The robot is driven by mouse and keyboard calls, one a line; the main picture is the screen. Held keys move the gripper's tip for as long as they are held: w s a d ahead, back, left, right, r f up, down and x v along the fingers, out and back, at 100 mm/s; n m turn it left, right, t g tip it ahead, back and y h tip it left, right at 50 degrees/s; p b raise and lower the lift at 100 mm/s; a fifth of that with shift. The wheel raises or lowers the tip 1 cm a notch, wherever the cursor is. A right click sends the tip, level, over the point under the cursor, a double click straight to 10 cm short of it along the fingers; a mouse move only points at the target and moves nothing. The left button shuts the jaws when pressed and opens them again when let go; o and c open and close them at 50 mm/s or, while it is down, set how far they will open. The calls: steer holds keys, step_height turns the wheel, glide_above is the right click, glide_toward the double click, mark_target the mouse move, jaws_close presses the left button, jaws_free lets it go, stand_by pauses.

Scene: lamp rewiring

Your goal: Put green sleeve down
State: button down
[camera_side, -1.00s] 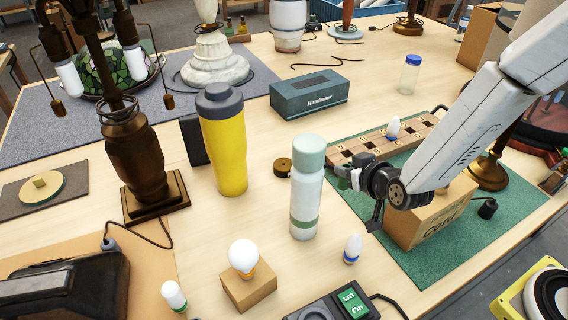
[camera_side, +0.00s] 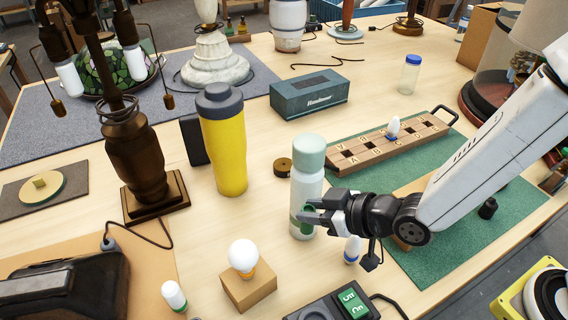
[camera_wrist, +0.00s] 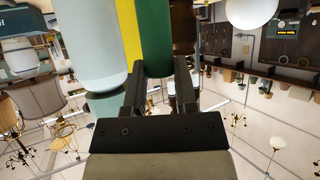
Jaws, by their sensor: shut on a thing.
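My gripper (camera_side: 311,211) is in front of the white bottle with the pale green cap (camera_side: 309,155) in the side view. It is shut on a small dark green piece, the green sleeve (camera_side: 307,209), held level with the bottle's lower half. In the wrist view my gripper's fingers (camera_wrist: 160,68) flank the green sleeve (camera_wrist: 156,38). The white bottle (camera_wrist: 90,45) is close on its left, with its cap toward the bottom of that picture. I cannot tell whether sleeve and bottle touch. The sleeve's far side is hidden.
A yellow tumbler (camera_side: 224,145) stands behind. A bulb on a wooden block (camera_side: 249,290), a small white bulb (camera_side: 352,249) and a switch box (camera_side: 335,304) are near the front. A wooden tray (camera_side: 375,154) lies at the green mat's (camera_side: 470,232) back edge. Bare table shows left of the bottle.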

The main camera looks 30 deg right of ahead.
steer(key=f+x, duration=0.1)
steer(key=x, duration=1.5)
steer(key=shift+s+d+f, duration=0.2)
steer(key=shift+s+d, duration=0.05)
steer(key=shift+d, duration=0.05)
steer(key=shift+f, duration=0.1)
steer(key=shift+w+a+f, duration=0.1)
steer(key=shift+w+f, duration=0.05)
steer(key=shift+f, duration=1.6)
steer(key=shift+f, duration=0.15)
steer(key=shift+c, duration=2)
jaws_free()
